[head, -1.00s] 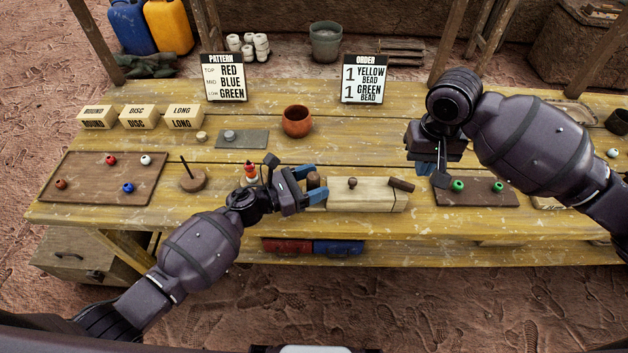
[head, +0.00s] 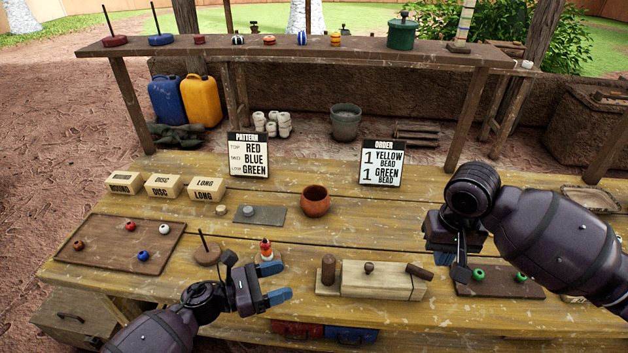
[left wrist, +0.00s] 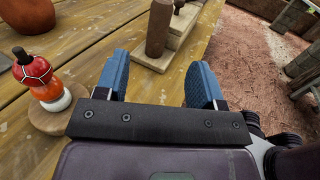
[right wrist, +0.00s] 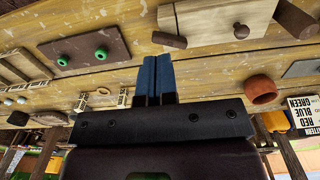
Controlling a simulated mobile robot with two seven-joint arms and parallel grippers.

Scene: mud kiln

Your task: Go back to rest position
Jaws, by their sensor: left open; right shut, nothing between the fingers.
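My left gripper (head: 275,289) is open and empty over the table's front edge, left of the wooden block. In the left wrist view its blue fingers (left wrist: 158,82) stand apart with nothing between them. My right gripper (head: 460,270) is above the table by the green beads; its fingers are partly hidden by the wrist in the head view. In the right wrist view its blue fingers (right wrist: 157,80) are pressed together, holding nothing.
A light wooden block (head: 375,280) with a dark peg beside it stands at the table's front. A stacked red, orange and white piece (head: 266,252) stands near my left gripper. An orange pot (head: 315,201) is mid-table. Green beads (head: 478,274) lie on a brown board (head: 500,288).

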